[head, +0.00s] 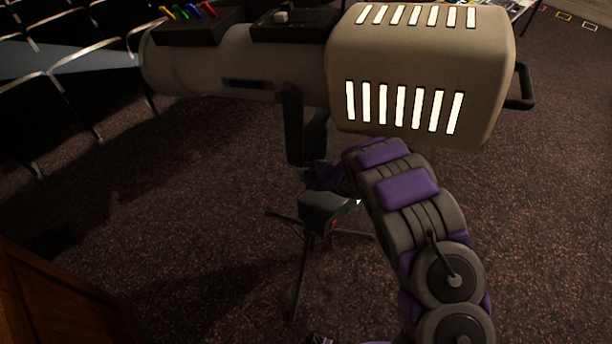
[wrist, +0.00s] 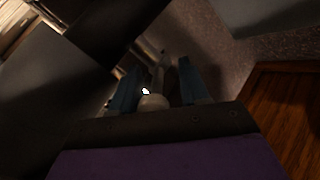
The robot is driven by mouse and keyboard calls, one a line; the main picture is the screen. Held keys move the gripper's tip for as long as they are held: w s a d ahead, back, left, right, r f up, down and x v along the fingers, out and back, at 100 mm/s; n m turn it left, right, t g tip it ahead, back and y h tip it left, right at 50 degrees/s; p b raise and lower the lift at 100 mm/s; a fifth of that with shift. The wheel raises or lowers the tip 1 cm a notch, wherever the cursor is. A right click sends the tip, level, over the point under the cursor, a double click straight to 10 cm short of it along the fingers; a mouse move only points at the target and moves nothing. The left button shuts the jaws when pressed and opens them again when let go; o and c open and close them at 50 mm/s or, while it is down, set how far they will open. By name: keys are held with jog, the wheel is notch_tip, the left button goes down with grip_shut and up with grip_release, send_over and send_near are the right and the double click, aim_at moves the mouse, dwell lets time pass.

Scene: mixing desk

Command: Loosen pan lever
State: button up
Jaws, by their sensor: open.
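A big spotlight (head: 420,75) with a grey barrel stands on a black tripod (head: 303,262). My arm reaches up under its housing, and my gripper is mostly hidden behind the arm near the stand's top in the head view. In the wrist view, my gripper (wrist: 161,66) is open, with one blue finger on each side. A pale, rod-like piece (wrist: 157,76) with a rounded light end (wrist: 153,103) shows between the fingers; it looks like the pan lever, but the view is dark. I cannot tell whether a finger touches it.
The dark yoke post (head: 294,125) is close to my gripper. Black seats (head: 85,75) stand at the left. A wooden piece (head: 40,300) is at the lower left, also at the right in the wrist view (wrist: 285,115). Carpet (head: 550,200) at the right is clear.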

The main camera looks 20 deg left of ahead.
jog(key=shift+d+f+t+y+b, duration=0.45)
jog(key=shift+y+b, duration=0.25)
jog(key=shift+b, duration=1.35)
jog(key=y+b, duration=0.1)
jog(key=b, duration=0.1)
jog(key=f+t+y+b, duration=0.1)
jog(key=y+b, duration=0.1)
jog(key=b, duration=0.1)
jog(key=shift+s+f, duration=0.1)
jog(key=shift+f, duration=0.2)
jog(key=p+v, duration=0.3)
jog(key=v, duration=1.5)
jog(key=w+d+r+m+t+h, duration=0.1)
jog(key=w+d+r+m+h, duration=0.2)
jog(key=d, duration=0.5)
jog(key=w+d+r+m+t+h, duration=0.2)
jog(key=w+d+r+m+h, duration=0.2)
jog(key=d+h, duration=0.3)
jog(key=shift+w+d+r, duration=0.25)
jog(key=shift+w+d, duration=0.2)
jog(key=shift+d, duration=0.55)
